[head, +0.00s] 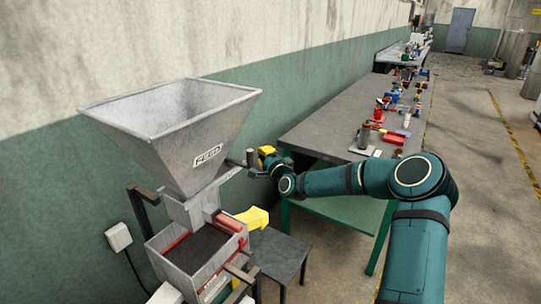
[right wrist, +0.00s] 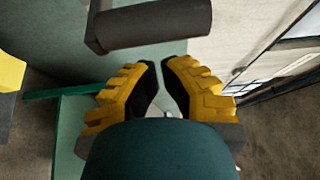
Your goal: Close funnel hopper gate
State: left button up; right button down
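The grey metal funnel hopper (head: 172,125) stands at the left in the head view, wide at the top and narrowing to a neck. A bar with a dark upright cylindrical handle (head: 250,158) sticks out on its right side. My right gripper (head: 262,153) is beside this handle. In the right wrist view the handle (right wrist: 150,24) lies beyond the fingertips of my right gripper (right wrist: 160,64), not between them. The fingertips are nearly together with a narrow gap, and nothing is held. The gate plate itself cannot be made out. My left gripper is not in view.
A long workbench (head: 330,120) carrying several items runs along the wall. Open floor lies to the right.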

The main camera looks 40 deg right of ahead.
aim_at(248, 167)
jog(key=shift+s+a, duration=0.25)
jog(key=shift+a, duration=0.65)
jog(key=a, duration=0.2)
jog(key=s+a+b, duration=0.1)
jog(key=a, duration=0.1)
jog(key=s+a+b, duration=0.1)
jog(key=a, duration=0.1)
jog(key=shift+s+a, duration=0.15)
jog(key=shift+s, duration=0.1)
